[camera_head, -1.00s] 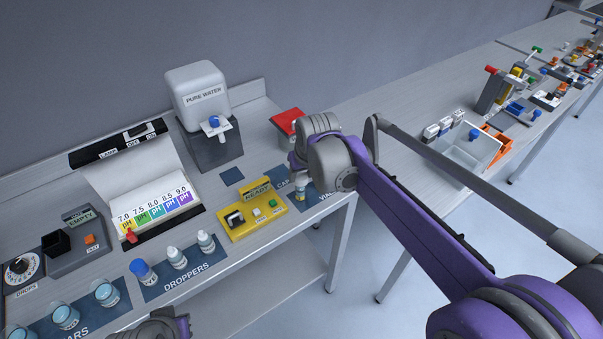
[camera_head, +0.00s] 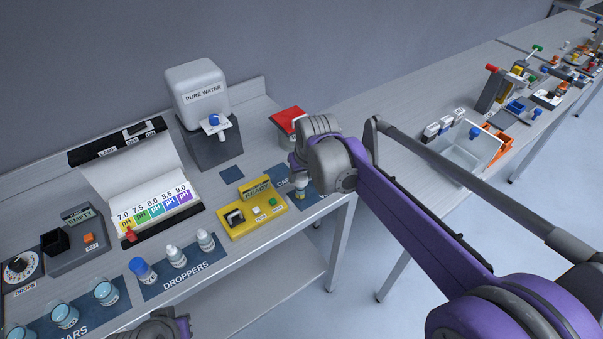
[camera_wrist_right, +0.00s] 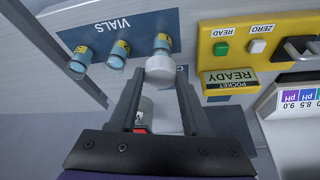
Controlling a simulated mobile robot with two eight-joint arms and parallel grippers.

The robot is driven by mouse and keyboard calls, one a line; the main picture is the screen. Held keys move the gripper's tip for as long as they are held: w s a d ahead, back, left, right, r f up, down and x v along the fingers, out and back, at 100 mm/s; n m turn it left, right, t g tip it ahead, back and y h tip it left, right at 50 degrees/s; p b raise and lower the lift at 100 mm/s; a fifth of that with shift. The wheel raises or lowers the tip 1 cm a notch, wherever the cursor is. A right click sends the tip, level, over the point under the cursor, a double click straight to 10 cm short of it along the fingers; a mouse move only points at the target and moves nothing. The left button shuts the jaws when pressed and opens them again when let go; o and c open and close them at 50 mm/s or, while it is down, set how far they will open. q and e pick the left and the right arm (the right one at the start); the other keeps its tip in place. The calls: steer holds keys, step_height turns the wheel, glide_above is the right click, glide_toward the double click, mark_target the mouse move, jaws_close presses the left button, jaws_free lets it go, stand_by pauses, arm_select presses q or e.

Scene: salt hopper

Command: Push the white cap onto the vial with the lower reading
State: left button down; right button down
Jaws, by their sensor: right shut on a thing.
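My right gripper (camera_wrist_right: 160,78) is shut on the white cap (camera_wrist_right: 160,70), which sits between its fingertips in the right wrist view. Right beyond the cap is a vial (camera_wrist_right: 162,42) with a yellow label, in line with it. I cannot tell whether cap and vial touch. My left gripper's fingers are not seen.
The yellow meter (camera_head: 252,217), showing READY, stands beside the vials. A red-lidded container (camera_head: 287,120) is behind my right wrist. Droppers (camera_head: 176,256), the pH chart (camera_head: 150,208) and the pure-water dispenser (camera_head: 205,110) are farther left. The bench's front edge is close to the vials.

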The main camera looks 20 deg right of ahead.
steer(key=shift+f+b, duration=0.55)
steer(key=shift+f, duration=0.55)
steer(key=shift+c, duration=1.4)
jaws_free()
steer(key=shift+r, duration=0.1)
steer(key=v, duration=1)
steer(key=shift+r+p, duration=0.3)
steer(key=shift+s, duration=0.15)
steer(key=s+d+f, duration=0.1)
steer(key=s+f, duration=0.6)
steer(key=s, duration=0.4)
steer(key=s+d+f+m, duration=0.1)
steer(key=s+f, duration=0.7)
steer(key=s, duration=0.3)
steer(key=shift+d+t, duration=0.25)
steer(key=shift+t, duration=0.15)
